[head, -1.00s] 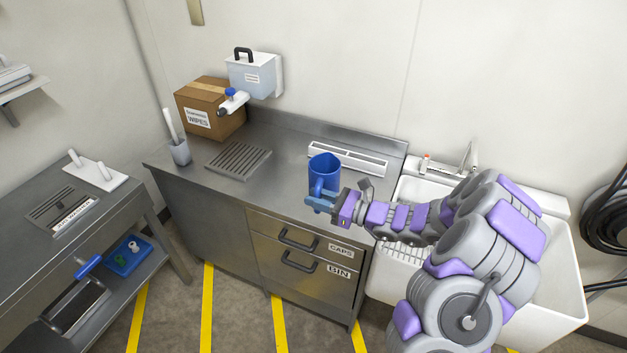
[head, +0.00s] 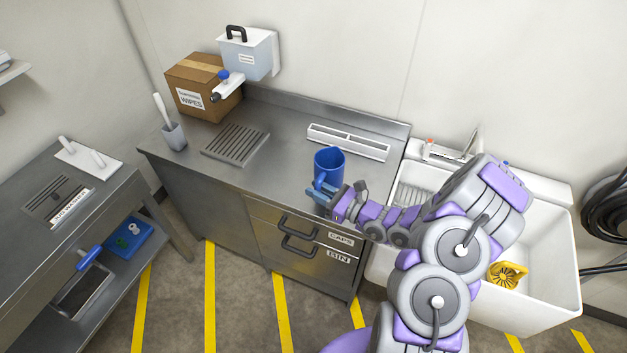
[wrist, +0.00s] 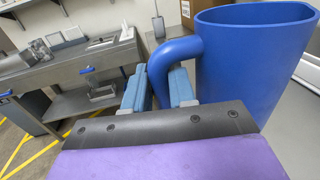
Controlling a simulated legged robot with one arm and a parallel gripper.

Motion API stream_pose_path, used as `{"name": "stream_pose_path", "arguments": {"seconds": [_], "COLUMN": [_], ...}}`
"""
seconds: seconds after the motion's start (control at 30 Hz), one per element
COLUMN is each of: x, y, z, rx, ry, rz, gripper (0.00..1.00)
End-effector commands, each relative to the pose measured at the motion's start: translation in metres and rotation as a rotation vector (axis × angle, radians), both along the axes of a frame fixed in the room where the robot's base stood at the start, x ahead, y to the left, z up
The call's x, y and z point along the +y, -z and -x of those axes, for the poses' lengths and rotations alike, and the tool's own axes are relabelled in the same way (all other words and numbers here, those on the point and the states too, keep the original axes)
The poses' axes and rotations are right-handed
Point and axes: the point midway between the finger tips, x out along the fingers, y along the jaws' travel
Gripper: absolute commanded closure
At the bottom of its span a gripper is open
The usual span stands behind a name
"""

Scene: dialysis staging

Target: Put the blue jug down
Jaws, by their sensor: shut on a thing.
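The blue jug (head: 330,164) is upright at the right part of the steel counter (head: 270,178), near its front edge. It also fills the right of the wrist view (wrist: 252,62), with its handle (wrist: 168,62) toward my gripper. My gripper (head: 318,194) is shut on the handle, its blue fingers (wrist: 158,90) on either side of it. I cannot tell whether the jug's base touches the counter.
A white divided tray (head: 348,142) lies behind the jug, and a drain grate (head: 236,144) is to the left. A wipes box (head: 203,88) stands at the back left. A white sink (head: 540,240) is on the right. Counter between grate and jug is clear.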

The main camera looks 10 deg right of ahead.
Motion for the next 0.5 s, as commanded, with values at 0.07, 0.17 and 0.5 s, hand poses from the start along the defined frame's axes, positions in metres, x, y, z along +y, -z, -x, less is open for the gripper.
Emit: {"name": "stream_pose_path", "arguments": {"seconds": [0.07, 0.17, 0.5], "x": [0.000, -0.001, -0.003], "y": [0.005, 0.006, 0.008], "z": [-0.019, -0.042, -0.076], "rx": [-0.002, -0.003, 0.001], "ry": [-0.005, -0.004, 0.000], "rz": [0.008, 0.006, 0.002], "gripper": [1.00, 1.00, 1.00]}}
